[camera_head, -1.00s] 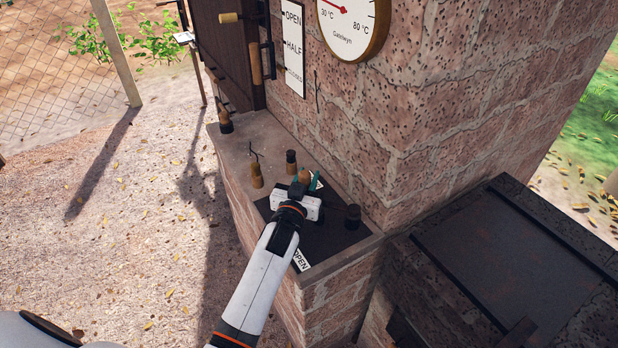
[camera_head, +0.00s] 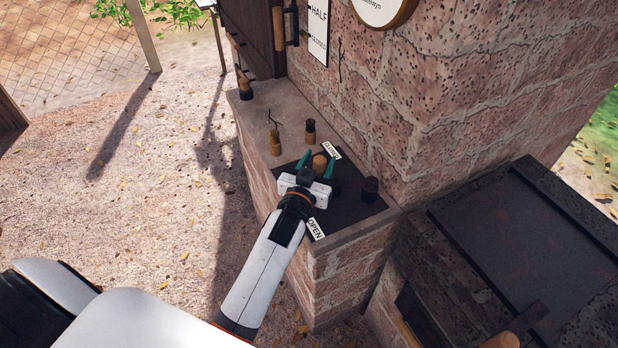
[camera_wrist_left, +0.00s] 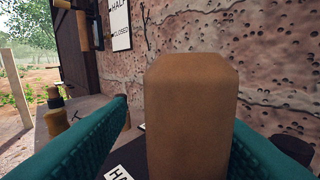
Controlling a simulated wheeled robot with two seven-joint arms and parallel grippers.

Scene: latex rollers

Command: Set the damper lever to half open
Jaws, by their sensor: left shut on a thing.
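The damper lever's wooden knob (camera_head: 319,162) stands over a dark plate (camera_head: 348,212) on the brick ledge. A white label (camera_head: 331,150) lies just beyond the knob, and an OPEN label (camera_head: 316,229) lies at the plate's near edge. My left gripper (camera_head: 317,163) is shut on the knob, with a green finger on either side. In the left wrist view the knob (camera_wrist_left: 190,115) stands upright between the fingers and hides much of the plate. My right gripper is out of view.
Cork-coloured pieces with dark tops (camera_head: 310,130) stand on the ledge, one (camera_head: 370,188) right of the lever. The brick wall rises behind, with a HALF/CLOSED sign (camera_head: 318,30) and part of a gauge (camera_head: 383,8). A dark metal lid (camera_head: 530,240) lies to the right.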

